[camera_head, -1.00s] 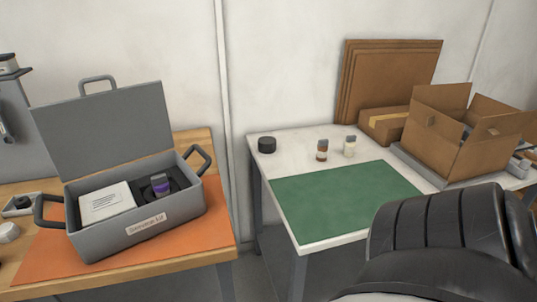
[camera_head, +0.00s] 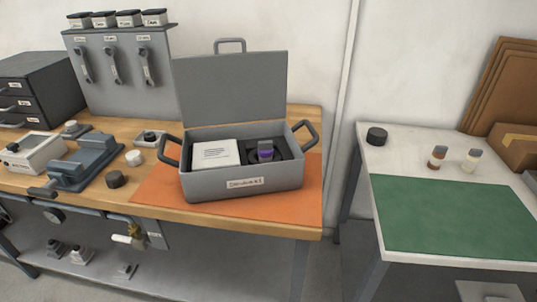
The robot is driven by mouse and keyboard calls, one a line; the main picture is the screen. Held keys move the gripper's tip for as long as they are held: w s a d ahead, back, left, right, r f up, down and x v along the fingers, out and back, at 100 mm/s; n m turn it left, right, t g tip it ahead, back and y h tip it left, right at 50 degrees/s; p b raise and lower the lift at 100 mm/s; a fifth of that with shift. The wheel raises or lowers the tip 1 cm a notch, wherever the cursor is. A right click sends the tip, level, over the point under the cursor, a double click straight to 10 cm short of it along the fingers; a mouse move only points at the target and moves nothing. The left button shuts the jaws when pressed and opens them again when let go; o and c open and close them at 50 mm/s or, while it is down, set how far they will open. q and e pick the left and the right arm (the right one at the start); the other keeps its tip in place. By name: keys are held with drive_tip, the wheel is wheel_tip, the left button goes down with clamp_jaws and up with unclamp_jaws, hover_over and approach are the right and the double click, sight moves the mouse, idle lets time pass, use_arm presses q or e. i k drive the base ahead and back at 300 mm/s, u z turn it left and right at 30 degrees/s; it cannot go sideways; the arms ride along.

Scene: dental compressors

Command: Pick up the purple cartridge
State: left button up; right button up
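The purple cartridge (camera_head: 265,151) has a grey top and a purple band. It stands upright in a dark holder (camera_head: 282,152) inside an open grey case (camera_head: 243,186) with a label on its front. A white box or card with print (camera_head: 215,153) lies beside it in the case, to the left. The case stands on an orange mat (camera_head: 157,200) on the wooden workbench, its lid (camera_head: 231,95) raised at the back. Neither of my grippers shows in the head view.
The bench's left side holds a grey vise (camera_head: 85,163), small pucks and a drawer cabinet (camera_head: 35,88). A tool panel (camera_head: 120,66) stands behind. At right, a white table (camera_head: 372,153) carries a green mat (camera_head: 455,215), two small bottles and cardboard. A gap separates the two tables.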

sight(265, 149)
drive_tip(key=k, duration=0.5)
drive_tip(key=z, duration=0.85)
drive_tip(key=i, duration=0.75)
drive_tip(key=u, duration=2.2)
